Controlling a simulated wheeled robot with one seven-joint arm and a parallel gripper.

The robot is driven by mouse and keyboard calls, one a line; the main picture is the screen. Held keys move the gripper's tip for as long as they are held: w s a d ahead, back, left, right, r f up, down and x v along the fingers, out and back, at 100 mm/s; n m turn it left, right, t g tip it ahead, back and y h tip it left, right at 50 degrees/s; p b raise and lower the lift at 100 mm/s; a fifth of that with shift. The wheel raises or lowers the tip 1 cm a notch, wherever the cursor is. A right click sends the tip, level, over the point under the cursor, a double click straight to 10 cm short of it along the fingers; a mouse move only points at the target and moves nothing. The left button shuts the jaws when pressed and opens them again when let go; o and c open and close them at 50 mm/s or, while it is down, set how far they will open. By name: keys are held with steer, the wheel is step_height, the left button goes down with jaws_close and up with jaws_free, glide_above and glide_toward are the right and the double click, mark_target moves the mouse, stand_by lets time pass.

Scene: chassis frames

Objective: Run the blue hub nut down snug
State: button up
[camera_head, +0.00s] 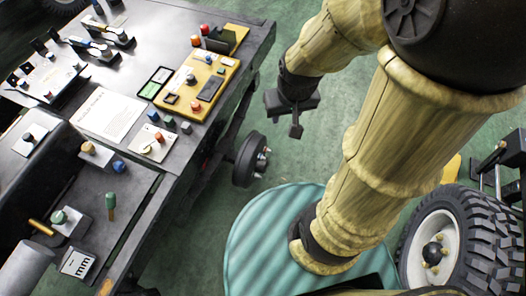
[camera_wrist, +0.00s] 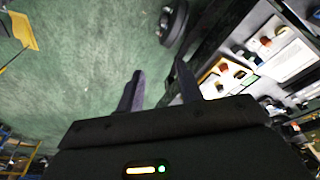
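My gripper (camera_head: 296,122) hangs above the green floor to the right of the workbench. In the wrist view my gripper (camera_wrist: 160,80) has its two dark fingers apart, with only floor showing between them. A dark wheel hub (camera_head: 250,160) with pale studs is at the bench's right side; it also shows in the wrist view (camera_wrist: 174,22), beyond the fingertips. I cannot make out a blue nut on it. I cannot tell whether either is the hub nut.
The grey workbench (camera_head: 186,160) carries fixtures, a white sheet (camera_head: 110,114) and a yellow panel (camera_head: 222,64). A tyred wheel (camera_head: 452,238) with yellow nuts stands at lower right. A ribbed teal round surface (camera_head: 258,240) lies beneath my arm.

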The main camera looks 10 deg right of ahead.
steer(key=shift+o, duration=1.1)
steer(key=w+d+f+n+t+y+b, duration=0.1)
steer(key=w+d+f+n+t+b, duration=0.1)
steer(key=w+d+f+b, duration=0.55)
steer(key=w+d+f+n+t+b, duration=0.2)
steer(key=w+f+b, duration=0.5)
steer(key=f, duration=0.8)
steer(key=w+d+f+n+t+y+b, duration=0.1)
steer(key=w+d+f+n+t+b, duration=0.2)
steer(key=w+f+b, duration=0.5)
step_height(320, 180, down, 23)
steer(key=s+d+n+t+y+b, duration=0.1)
steer(key=s+d+n+y+b, duration=0.15)
steer(key=y+b, duration=0.5)
steer(key=s+f+n+y+b, duration=0.1)
steer(key=s+f+y+b, duration=0.4)
steer(key=s+f+b, duration=0.3)
step_height(320, 180, down, 3)
steer(key=shift+s+a+r, duration=0.1)
steer(key=shift+s+a, duration=0.25)
steer(key=shift+s, duration=0.45)
steer(key=shift+a+b, duration=0.1)
steer(key=shift+b, duration=0.2)
